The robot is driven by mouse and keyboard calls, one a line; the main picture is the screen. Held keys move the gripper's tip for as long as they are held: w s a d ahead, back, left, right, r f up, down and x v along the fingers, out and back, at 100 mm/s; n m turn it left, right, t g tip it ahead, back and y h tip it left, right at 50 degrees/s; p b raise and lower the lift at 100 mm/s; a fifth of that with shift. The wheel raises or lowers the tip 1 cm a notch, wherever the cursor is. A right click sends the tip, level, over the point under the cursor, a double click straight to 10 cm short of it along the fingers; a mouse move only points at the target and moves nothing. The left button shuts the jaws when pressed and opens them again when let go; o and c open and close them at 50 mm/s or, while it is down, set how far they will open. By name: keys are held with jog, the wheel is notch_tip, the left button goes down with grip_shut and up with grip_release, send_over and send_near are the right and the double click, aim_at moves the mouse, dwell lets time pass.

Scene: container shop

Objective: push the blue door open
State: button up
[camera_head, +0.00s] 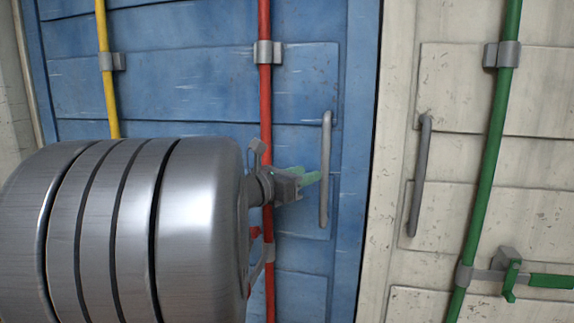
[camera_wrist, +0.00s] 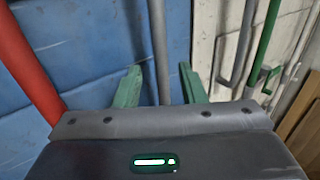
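The blue door (camera_head: 180,95) fills the left half of the head view, with a grey vertical handle (camera_head: 325,170) near its right edge. It also shows in the wrist view (camera_wrist: 95,55). My gripper (camera_head: 311,177) has green fingers and is just left of the handle in the head view. In the wrist view my gripper (camera_wrist: 160,82) has its two fingers apart, with the grey handle (camera_wrist: 160,45) lined up between them. I cannot tell whether the fingertips reach around the handle or touch it. My arm hides the door's lower left.
A red rod (camera_head: 265,110) and a yellow rod (camera_head: 106,80) run down the blue door. To the right stands a white door (camera_head: 460,115) with its own grey handle (camera_head: 421,175) and a green rod (camera_head: 497,140). Brown planks (camera_wrist: 300,120) show at the wrist view's right edge.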

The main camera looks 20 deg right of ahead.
aim_at(322, 169)
jog(key=p+x, duration=0.1)
jog(key=x, duration=0.6)
jog(key=shift+w+d, duration=0.15)
jog(key=shift+d, duration=0.15)
grip_shut()
